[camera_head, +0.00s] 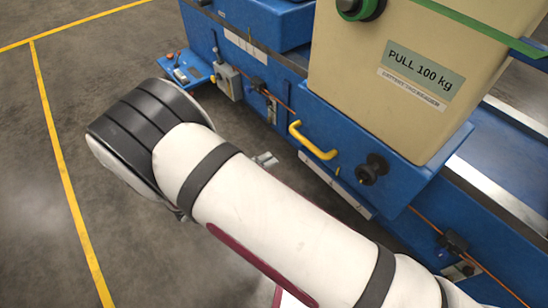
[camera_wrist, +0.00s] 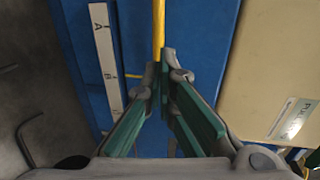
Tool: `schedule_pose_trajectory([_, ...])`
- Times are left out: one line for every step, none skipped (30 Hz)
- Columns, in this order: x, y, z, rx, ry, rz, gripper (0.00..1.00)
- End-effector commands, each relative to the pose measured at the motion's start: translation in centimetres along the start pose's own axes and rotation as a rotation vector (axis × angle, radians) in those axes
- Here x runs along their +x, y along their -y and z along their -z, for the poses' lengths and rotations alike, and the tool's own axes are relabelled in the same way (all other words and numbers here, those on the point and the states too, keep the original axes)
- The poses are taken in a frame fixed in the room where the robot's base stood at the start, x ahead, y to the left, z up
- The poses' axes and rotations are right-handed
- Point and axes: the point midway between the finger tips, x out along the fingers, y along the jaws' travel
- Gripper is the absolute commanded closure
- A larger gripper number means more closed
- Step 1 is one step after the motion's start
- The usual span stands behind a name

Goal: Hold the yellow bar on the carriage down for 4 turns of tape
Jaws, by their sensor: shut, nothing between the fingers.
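The yellow bar (camera_head: 311,141) is a bent handle on the left part of the blue carriage (camera_head: 415,183) under a beige block. In the wrist view the yellow bar (camera_wrist: 158,25) runs straight down from the top edge to my fingertips. My gripper (camera_wrist: 165,62) has its green-padded fingers brought together at the tips, with nothing between them. The tips overlap the bar's near end in the picture; I cannot tell if they touch it. In the head view my arm hides most of the gripper; only a small grey piece shows left of the bar.
The beige block (camera_head: 372,75) reads "PULL 100 kg". A black knob (camera_head: 372,168) sticks out right of the bar. A white marked strip (camera_wrist: 107,55) runs along the blue bed, with a small yellow pointer beside it. A blue pedal (camera_head: 186,70) stands on the floor. Open floor lies left.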

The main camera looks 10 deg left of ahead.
Motion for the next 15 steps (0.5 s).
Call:
schedule_pose_trajectory([1.0, -0.1, 0.1, 0.0, -0.004, 0.001, 1.0])
schedule_pose_trajectory([1.6, -0.1, 0.1, 0.0, -0.004, 0.002, 1.0])
schedule_pose_trajectory([2.3, -0.1, 0.1, 0.001, -0.003, 0.002, 1.0])
schedule_pose_trajectory([2.9, -0.2, 0.1, 0.001, -0.004, 0.001, 1.0])
schedule_pose_trajectory([3.5, -0.2, 0.1, 0.001, -0.005, 0.001, 1.0])
schedule_pose_trajectory([4.3, -0.1, 0.1, 0.002, -0.004, 0.002, 1.0])
schedule_pose_trajectory([4.9, -0.2, 0.1, 0.001, -0.003, 0.001, 1.0])
schedule_pose_trajectory([5.5, -0.2, 0.1, 0.002, -0.004, 0.001, 1.0])
schedule_pose_trajectory([6.3, -0.2, 0.1, 0.002, -0.005, 0.001, 1.0])
schedule_pose_trajectory([6.9, -0.2, 0.1, 0.002, -0.004, 0.001, 1.0])
schedule_pose_trajectory([7.5, -0.2, 0.1, 0.002, -0.003, 0.001, 1.0])
schedule_pose_trajectory([8.2, -0.2, 0.1, 0.002, -0.004, 0.001, 1.0])
schedule_pose_trajectory([8.7, -0.2, 0.1, 0.002, -0.004, 0.001, 1.0])
schedule_pose_trajectory([9.2, -0.2, 0.1, 0.002, -0.003, 0.001, 1.0])
schedule_pose_trajectory([9.8, -0.2, 0.1, 0.001, -0.003, 0.0, 1.0])
